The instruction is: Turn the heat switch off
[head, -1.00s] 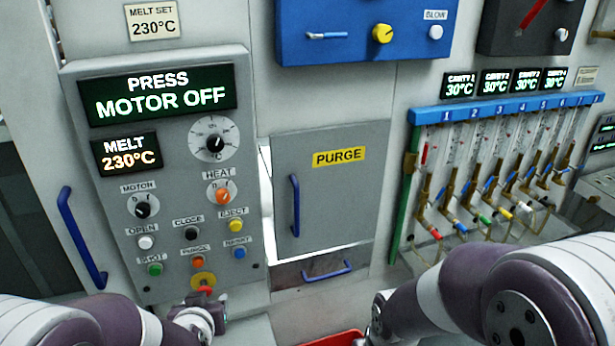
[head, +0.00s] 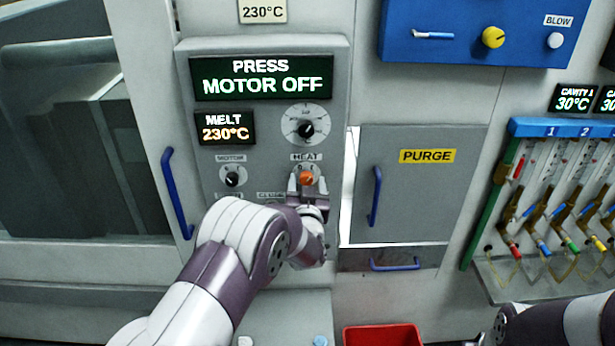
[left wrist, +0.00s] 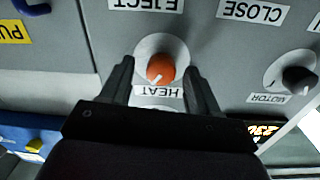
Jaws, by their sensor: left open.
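The heat switch (head: 306,177) is an orange knob on a pale round plate under the HEAT label, on the grey control panel (head: 270,150). In the left wrist view the orange knob (left wrist: 160,68) shows upside down, with a white pointer mark. My left gripper (head: 307,182) is at the knob. In the left wrist view its two dark fingers (left wrist: 160,75) stand apart, one on each side of the knob, with gaps between. My right gripper is not seen; only part of my right arm shows at the lower right.
The black motor knob (head: 232,179) is left of the heat switch. The screens read PRESS MOTOR OFF (head: 262,77) and MELT 230°C (head: 226,128). My left arm hides most lower buttons. A PURGE door (head: 410,190) with a blue handle is at right; a red bin (head: 383,335) is below.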

